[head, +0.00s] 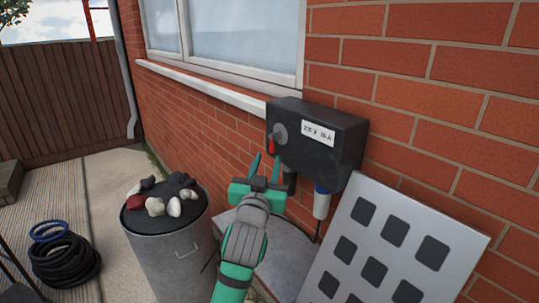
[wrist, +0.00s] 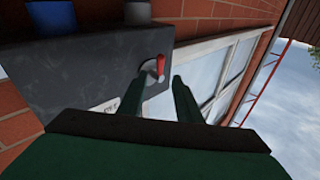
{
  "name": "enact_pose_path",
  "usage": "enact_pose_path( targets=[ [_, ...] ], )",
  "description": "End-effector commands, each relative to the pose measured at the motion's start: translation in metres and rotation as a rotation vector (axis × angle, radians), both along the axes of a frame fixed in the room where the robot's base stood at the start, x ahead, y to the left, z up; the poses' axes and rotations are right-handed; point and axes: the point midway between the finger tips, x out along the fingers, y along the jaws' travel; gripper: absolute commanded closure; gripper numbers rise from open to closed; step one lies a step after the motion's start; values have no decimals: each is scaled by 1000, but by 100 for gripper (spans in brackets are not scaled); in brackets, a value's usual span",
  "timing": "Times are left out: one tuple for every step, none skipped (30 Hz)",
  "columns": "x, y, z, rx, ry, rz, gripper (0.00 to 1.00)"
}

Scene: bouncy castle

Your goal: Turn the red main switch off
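The red main switch (head: 271,145) is a small red handle by a round grey disc on the left of a dark grey electrical box (head: 345,150). In the head view the handle looks roughly upright. My gripper (head: 266,160) is open and empty, just below and in front of the switch. In the wrist view, which looks upside down, the red handle (wrist: 161,65) shows beyond and between the two green fingertips (wrist: 160,77). The left finger partly covers the grey disc. I cannot tell whether a finger touches the handle.
A metal bin (head: 172,245) topped with stones stands left of my arm. A white panel with dark squares (head: 385,250) leans below the box on the right. Blue and grey connectors hang under the box. Black hose coils (head: 65,262) lie at far left. A brick wall is behind.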

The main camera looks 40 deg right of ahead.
Motion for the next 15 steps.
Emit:
enact_pose_path(
  targets=[
    [-5, 8, -1, -2, 0, 1, 69],
    [-8, 12, -2, -2, 0, 1, 69],
    [-11, 16, -3, -2, 1, 1, 69],
    [-14, 20, -3, -2, 0, 1, 69],
    [-16, 22, -4, -1, 1, 1, 69],
    [-18, 26, -4, -1, 1, 1, 69],
    [-20, 28, -5, -1, -1, 1, 69],
    [-21, 30, -5, -1, -1, 1, 69],
    [-22, 31, -5, 0, -1, 1, 69],
    [-23, 32, -5, 0, -1, 1, 69],
    [-23, 33, -5, 0, -1, 1, 69],
    [-24, 34, -5, 0, -1, 1, 69],
    [-24, 34, -5, 0, -1, 1, 69],
    [-24, 34, -5, 1, -1, 0, 69],
    [-24, 34, -6, 1, -1, 0, 69]
  ],
)
